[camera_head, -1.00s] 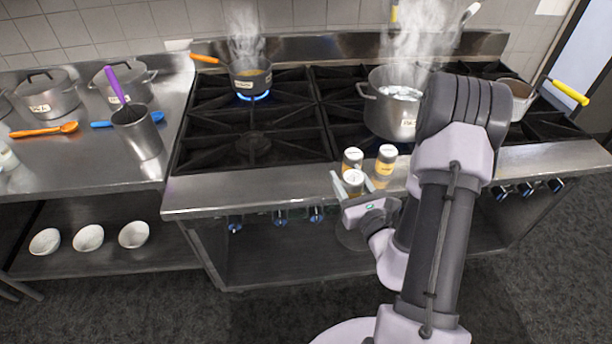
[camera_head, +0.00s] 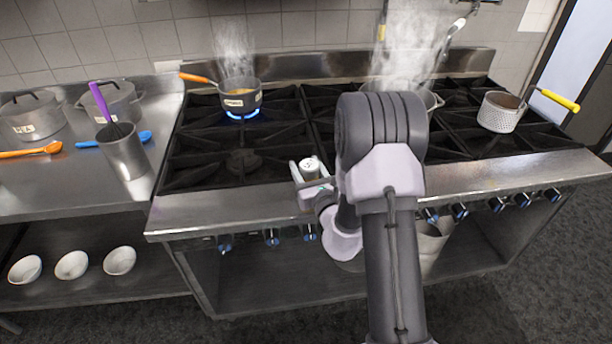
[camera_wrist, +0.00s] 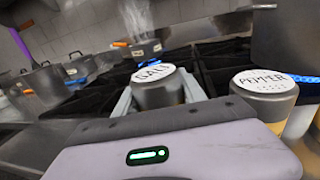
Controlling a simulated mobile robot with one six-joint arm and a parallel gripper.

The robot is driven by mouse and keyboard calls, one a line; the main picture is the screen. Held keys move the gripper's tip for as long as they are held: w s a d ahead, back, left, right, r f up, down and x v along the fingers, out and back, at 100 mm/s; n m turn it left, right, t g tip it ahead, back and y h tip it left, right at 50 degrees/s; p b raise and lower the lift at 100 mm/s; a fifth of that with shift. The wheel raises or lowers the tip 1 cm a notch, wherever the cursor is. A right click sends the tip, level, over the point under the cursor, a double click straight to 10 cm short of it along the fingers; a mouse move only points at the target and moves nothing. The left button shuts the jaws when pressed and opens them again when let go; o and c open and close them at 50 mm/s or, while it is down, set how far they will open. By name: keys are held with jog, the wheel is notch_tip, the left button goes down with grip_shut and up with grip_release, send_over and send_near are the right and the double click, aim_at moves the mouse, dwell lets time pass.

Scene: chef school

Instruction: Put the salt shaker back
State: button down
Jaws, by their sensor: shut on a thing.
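The salt shaker, a short cylinder with a white top lettered SALT, is between the fingers of my gripper in the wrist view (camera_wrist: 157,84). Its white top also shows in the head view (camera_head: 311,164). My gripper (camera_head: 309,176) is shut on it, upright or nearly so, at the front edge of the stove. The pepper shaker (camera_wrist: 265,88), with a white PEPPER top, stands just right of my gripper in the wrist view. In the head view my arm hides it. Whether the salt shaker touches the stove cannot be told.
The stove (camera_head: 240,208) has a steaming orange-handled saucepan (camera_head: 238,96) over a blue flame. A steaming pot is mostly behind my arm. A metal utensil holder (camera_head: 124,152) stands on the left counter.

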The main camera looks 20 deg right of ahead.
notch_tip(320, 180, down, 2)
jog(key=shift+f+b, duration=0.25)
jog(key=shift+b, duration=0.15)
jog(key=c, duration=0.7)
grip_release()
jog(key=shift+r, duration=0.1)
